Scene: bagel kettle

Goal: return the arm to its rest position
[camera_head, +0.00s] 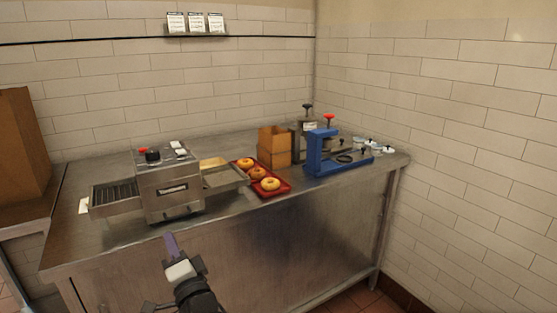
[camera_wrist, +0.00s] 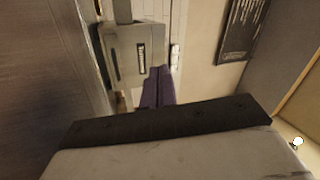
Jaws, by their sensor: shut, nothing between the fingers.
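My gripper (camera_head: 170,244) is at the bottom centre of the head view, in front of the steel counter's front face and apart from everything on it. Its purple fingers (camera_wrist: 158,88) lie close together in the wrist view. They are shut with nothing between them. The steel counter (camera_head: 120,238) stands along the wall behind the gripper. My arm comes up from the bottom edge of the head view, and most of it is out of frame.
On the counter stand a conveyor toaster (camera_head: 168,185), a red tray (camera_head: 282,188) with bagels, a cardboard box (camera_head: 273,147) and a blue press (camera_head: 322,155). A brown box (camera_head: 20,145) is at the far left. Floor shows at the lower right.

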